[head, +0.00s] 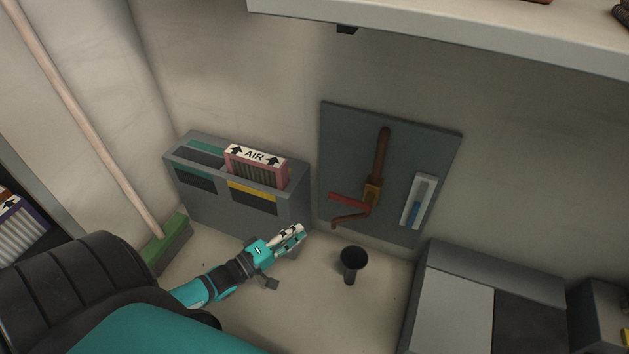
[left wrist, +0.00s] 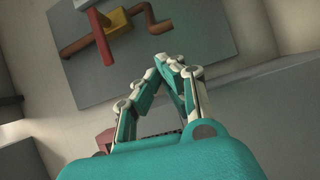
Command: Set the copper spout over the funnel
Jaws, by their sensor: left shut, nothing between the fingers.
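The copper spout (head: 349,219) hangs at the lower end of a copper pipe and valve on a grey wall panel (head: 343,131). The spout's end points down, up and to the left of the dark funnel (head: 354,259) standing on the floor. My left gripper (head: 300,231) is shut and empty, left of the funnel and below the spout in the head view. Its closed fingers (left wrist: 172,60) show in the left wrist view, in front of the panel. My right gripper is not in view.
A red lever (head: 347,201) and a yellow valve body (head: 373,191) sit above the spout. A gauge with blue liquid (head: 417,201) is to their right. A grey filter box (head: 215,199) stands left, a grey cabinet (head: 450,309) right. A shelf (head: 450,32) overhangs above.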

